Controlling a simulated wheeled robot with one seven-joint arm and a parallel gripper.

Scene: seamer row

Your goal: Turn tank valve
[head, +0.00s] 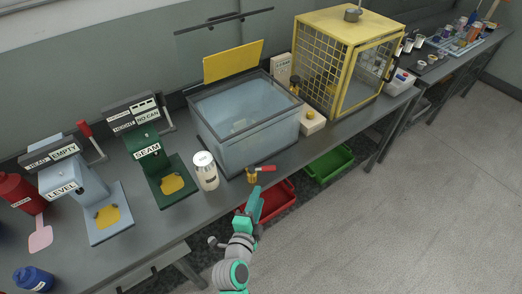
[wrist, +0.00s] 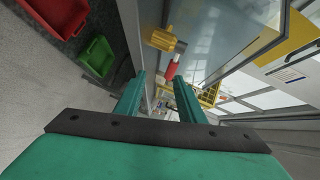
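The water tank (head: 245,125) is a clear, dark-rimmed box on the bench, with water in it. Its brass valve (head: 252,175) sits low at the front, with a red handle (head: 266,168) pointing right along the tank front. The wrist view shows the yellow brass valve body (wrist: 163,41) and the red handle (wrist: 172,69) just beyond my fingertips, nearer the right finger. My gripper (head: 255,192) is in front of and below the valve. In the wrist view my gripper (wrist: 160,77) has its fingers apart with nothing held. Contact with the handle cannot be told.
A white canister (head: 205,170) stands left of the valve, beside the green SEAM machine (head: 160,165). A yellow mesh cage (head: 345,60) stands right of the tank. Red (head: 270,202) and green (head: 328,163) bins sit under the bench. The floor at right is clear.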

